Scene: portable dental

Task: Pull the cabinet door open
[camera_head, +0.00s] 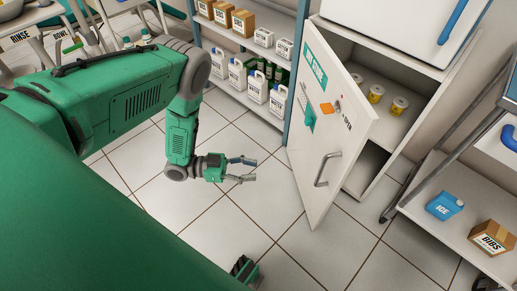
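The white cabinet door (335,130) stands partly open, swung out from the cabinet (410,60). It bears a teal label at the top, small notes and a metal bar handle (326,169) on its lower part. Behind it, the cabinet's shelves show, with several yellow and white rolls (386,97) on one. My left gripper (247,170) is open and empty, to the left of the door and apart from it and from the handle. Part of my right gripper (243,270) shows at the bottom edge; its fingers cannot be made out clearly.
A shelf unit (236,40) with boxes and white jugs stands left of the door. At the right, a low cart shelf (440,222) holds a blue ice pack (445,206) and a cardboard box (491,238). The tiled floor (300,243) before the door is clear.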

